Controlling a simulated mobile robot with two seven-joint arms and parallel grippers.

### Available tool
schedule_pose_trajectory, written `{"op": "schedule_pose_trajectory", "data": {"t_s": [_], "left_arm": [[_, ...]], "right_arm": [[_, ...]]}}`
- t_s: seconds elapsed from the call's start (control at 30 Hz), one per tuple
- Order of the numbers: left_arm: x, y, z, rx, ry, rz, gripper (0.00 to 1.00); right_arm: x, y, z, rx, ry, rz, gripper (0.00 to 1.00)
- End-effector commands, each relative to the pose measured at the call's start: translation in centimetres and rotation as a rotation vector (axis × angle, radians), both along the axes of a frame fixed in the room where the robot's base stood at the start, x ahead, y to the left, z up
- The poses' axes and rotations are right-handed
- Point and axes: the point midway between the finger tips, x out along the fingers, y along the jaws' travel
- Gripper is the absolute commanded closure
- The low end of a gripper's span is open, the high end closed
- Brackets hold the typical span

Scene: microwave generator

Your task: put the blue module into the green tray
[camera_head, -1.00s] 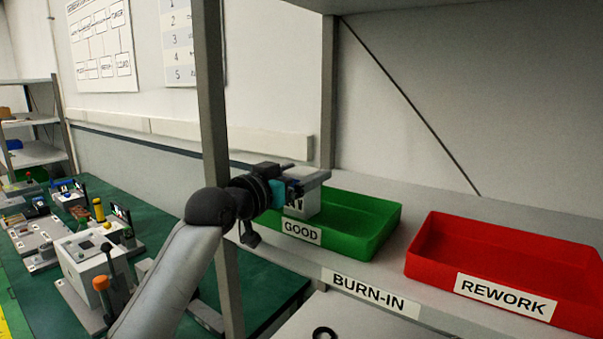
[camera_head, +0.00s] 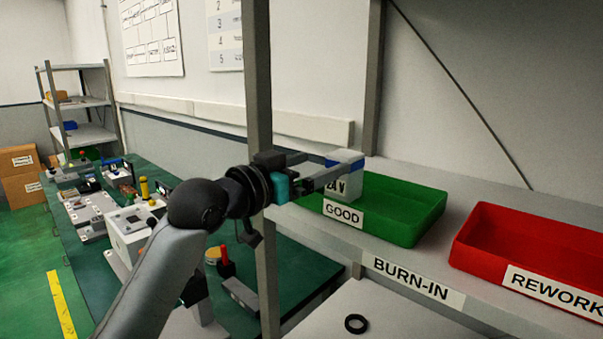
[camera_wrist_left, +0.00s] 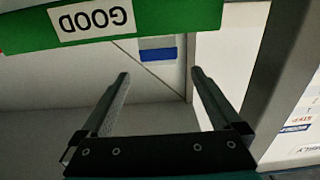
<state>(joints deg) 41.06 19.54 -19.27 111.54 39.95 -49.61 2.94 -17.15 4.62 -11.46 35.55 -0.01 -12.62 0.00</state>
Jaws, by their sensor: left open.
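The module (camera_head: 346,187) is a pale grey block with a blue band near its top and a part-covered label ending in V. It stands upright at the left end of the green tray (camera_head: 408,222), behind the GOOD label; its base is hidden by the front wall. My left gripper (camera_head: 325,168) is open at the module's left side, level with its upper part. In the left wrist view, which is upside down, the module (camera_wrist_left: 157,46) shows beyond the two spread, empty fingertips (camera_wrist_left: 160,73), beside the green tray wall (camera_wrist_left: 180,18). My right gripper is not in view.
A red REWORK tray (camera_head: 478,258) stands to the right on the same shelf, above a BURN-IN label (camera_head: 412,278). A black ring (camera_head: 356,324) lies below. The green bench (camera_head: 300,262) holds equipment at left.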

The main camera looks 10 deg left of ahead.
Motion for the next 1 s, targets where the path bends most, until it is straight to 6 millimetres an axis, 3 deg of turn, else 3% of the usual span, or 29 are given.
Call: {"op": "schedule_pose_trajectory", "data": {"t_s": [0.3,1.0], "left_arm": [[-2.6,1.9,0.0,0.001,0.000,0.000,0.02],[-2.8,2.0,-0.1,0.000,0.003,0.000,0.02]], "right_arm": [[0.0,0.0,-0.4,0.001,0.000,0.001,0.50],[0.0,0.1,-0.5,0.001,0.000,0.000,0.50]]}}
